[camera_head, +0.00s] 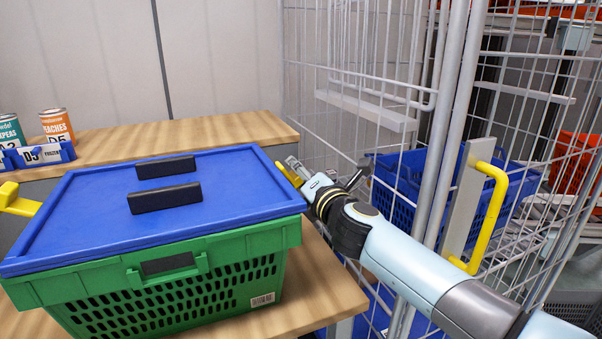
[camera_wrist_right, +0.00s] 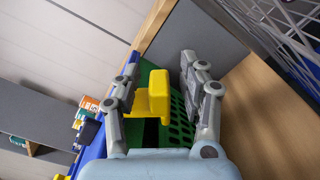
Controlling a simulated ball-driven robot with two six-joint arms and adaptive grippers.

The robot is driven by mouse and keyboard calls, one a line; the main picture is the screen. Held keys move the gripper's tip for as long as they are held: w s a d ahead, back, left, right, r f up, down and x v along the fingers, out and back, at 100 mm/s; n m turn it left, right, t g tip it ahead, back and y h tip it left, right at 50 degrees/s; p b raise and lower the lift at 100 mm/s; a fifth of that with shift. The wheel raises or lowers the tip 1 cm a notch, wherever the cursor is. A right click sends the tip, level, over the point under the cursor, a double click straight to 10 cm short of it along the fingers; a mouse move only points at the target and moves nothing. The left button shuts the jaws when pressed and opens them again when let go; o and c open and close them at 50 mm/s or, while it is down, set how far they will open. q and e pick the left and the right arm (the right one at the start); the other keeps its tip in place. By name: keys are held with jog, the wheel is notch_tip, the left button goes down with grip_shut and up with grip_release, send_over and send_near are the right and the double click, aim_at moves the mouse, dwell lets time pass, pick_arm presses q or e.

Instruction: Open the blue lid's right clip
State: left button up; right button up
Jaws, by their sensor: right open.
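A green crate (camera_head: 180,290) with a blue lid (camera_head: 105,215) stands on the wooden table. The lid carries two black handles. The yellow right clip (camera_head: 287,174) is at the lid's right edge, and the yellow left clip (camera_head: 17,200) sticks out at the left edge. My right gripper (camera_head: 298,170) is at the right clip, its fingers partly hidden in the head view. In the right wrist view, the right gripper (camera_wrist_right: 158,85) is open, with the yellow right clip (camera_wrist_right: 154,97) between its fingers. I cannot tell whether they touch it. My left gripper is not in view.
A wire cage (camera_head: 345,95) with a yellow handle (camera_head: 493,205) is close on the right, holding a blue basket (camera_head: 405,172). Little room lies between crate and cage.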

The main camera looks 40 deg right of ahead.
aim_at(292, 175)
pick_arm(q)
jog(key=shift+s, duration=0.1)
pick_arm(e)
grip_shut()
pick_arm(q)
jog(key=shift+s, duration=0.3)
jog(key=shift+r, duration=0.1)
pick_arm(e)
jog(key=shift+r, duration=0.1)
